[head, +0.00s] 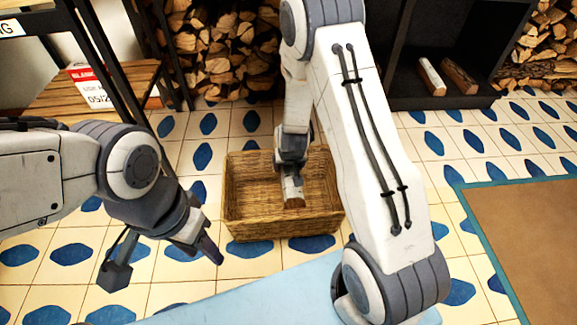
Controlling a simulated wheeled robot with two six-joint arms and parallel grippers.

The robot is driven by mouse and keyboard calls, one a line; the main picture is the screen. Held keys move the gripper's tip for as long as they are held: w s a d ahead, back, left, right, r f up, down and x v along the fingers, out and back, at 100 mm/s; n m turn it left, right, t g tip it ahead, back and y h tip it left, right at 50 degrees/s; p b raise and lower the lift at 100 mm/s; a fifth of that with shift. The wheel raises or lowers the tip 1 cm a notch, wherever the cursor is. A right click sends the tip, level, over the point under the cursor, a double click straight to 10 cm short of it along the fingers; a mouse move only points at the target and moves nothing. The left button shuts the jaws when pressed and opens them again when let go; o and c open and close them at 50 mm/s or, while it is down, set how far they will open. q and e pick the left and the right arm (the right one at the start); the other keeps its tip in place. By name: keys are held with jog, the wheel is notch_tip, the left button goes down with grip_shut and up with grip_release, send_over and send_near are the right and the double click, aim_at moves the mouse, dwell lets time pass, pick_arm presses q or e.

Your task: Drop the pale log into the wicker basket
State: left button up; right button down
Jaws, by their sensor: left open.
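The wicker basket (240,222) stands on the tiled floor in the middle of the head view, its top open. My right gripper (291,168) points down over the inside of the basket. It looks shut on a short pale log (293,190), which hangs from the jaws with its lower end inside the basket. I cannot tell whether the log touches the basket floor. The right forearm hides part of the basket's right side. My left gripper (165,262) is open and empty, left of the basket and apart from it.
A dark shelf unit (400,103) at the back right holds another pale log (431,77) and a brown log (460,77). Firewood stacks (225,50) stand behind. A wooden-shelved rack (110,95) is at left. A brown mat (535,240) lies right.

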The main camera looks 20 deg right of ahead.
jog(key=shift+f, duration=0.5)
pick_arm(q)
jog(key=shift+f, duration=0.6)
pick_arm(e)
jog(key=shift+r, duration=0.1)
grip_release()
jog(key=p+v, duration=0.6)
jog(key=v, duration=0.4)
jog(key=shift+s+r, duration=0.15)
jog(key=shift+r, duration=0.05)
pick_arm(q)
notch_tip(320, 180, up, 7)
jog(key=shift+f, duration=0.15)
